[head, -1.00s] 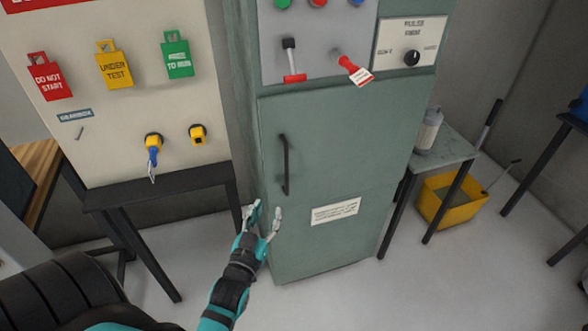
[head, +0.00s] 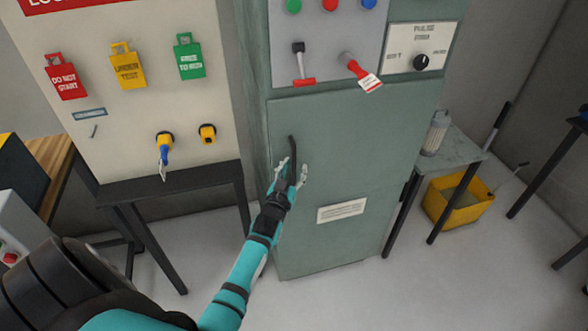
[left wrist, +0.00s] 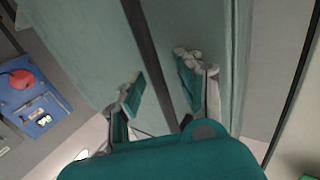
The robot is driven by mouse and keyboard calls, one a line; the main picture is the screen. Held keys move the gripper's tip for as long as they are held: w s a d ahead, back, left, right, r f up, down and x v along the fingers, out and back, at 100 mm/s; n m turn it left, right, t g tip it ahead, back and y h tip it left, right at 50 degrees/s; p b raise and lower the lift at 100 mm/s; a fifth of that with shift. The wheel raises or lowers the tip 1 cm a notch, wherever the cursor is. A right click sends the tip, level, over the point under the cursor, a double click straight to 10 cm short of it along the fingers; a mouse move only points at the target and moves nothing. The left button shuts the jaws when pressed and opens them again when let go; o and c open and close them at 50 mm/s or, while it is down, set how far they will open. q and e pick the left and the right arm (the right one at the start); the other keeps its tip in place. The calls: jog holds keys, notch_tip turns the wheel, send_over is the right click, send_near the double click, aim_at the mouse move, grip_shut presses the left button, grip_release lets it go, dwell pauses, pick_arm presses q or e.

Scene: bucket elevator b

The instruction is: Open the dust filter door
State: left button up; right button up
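The dust filter door (head: 340,140) is the green-grey front panel of the tall cabinet and looks closed. Its black vertical bar handle (head: 293,146) is at the door's left side. My left gripper (head: 290,172) is at the lower part of the handle. In the left wrist view the dark handle bar (left wrist: 150,50) runs down between the two spread fingers (left wrist: 160,85) of my left gripper, with gaps visible on both sides. My right gripper is in neither view.
Above the door is a control panel with a red-tagged switch (head: 357,70) and a dial (head: 421,62). A lockout board (head: 120,130) stands left over a dark table (head: 190,181). A small side table (head: 460,160) with a canister (head: 435,133) and a yellow bin (head: 470,205) are right.

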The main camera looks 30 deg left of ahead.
pick_arm(q)
grip_shut()
dwell(0.7)
